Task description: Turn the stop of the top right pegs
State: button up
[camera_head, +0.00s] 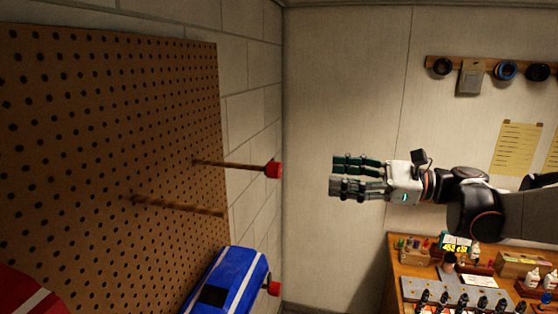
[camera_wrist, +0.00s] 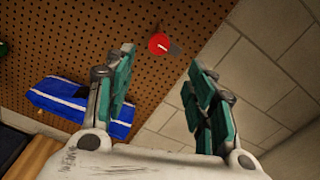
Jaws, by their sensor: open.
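A red stop (camera_head: 273,168) sits on the end of a wooden peg (camera_head: 235,165) near the right edge of the pegboard (camera_head: 100,120). In the wrist view the red stop (camera_wrist: 159,44) shows beyond and between my fingers, with a small pale mark on its face. My gripper (camera_head: 335,178) is to the right of the stop, apart from it, with its fingers pointing toward the pegboard. In the wrist view my gripper (camera_wrist: 158,70) is open and empty. A second red stop (camera_head: 273,288) is lower, beside a blue racecar body (camera_head: 230,280).
A bare peg (camera_head: 180,205) stands below the upper stop's peg. A red and white object (camera_head: 25,295) is at the lower left. A cluttered wooden workbench (camera_head: 398,260) stands at the lower right. The space between gripper and upper stop is clear.

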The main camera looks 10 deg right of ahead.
aim_at(280, 170)
jog(key=p+x, duration=0.3)
jog(key=x, duration=1)
jog(key=shift+w+a, duration=0.1)
jog(key=shift+a, duration=0.1)
jog(key=c, duration=1.1)
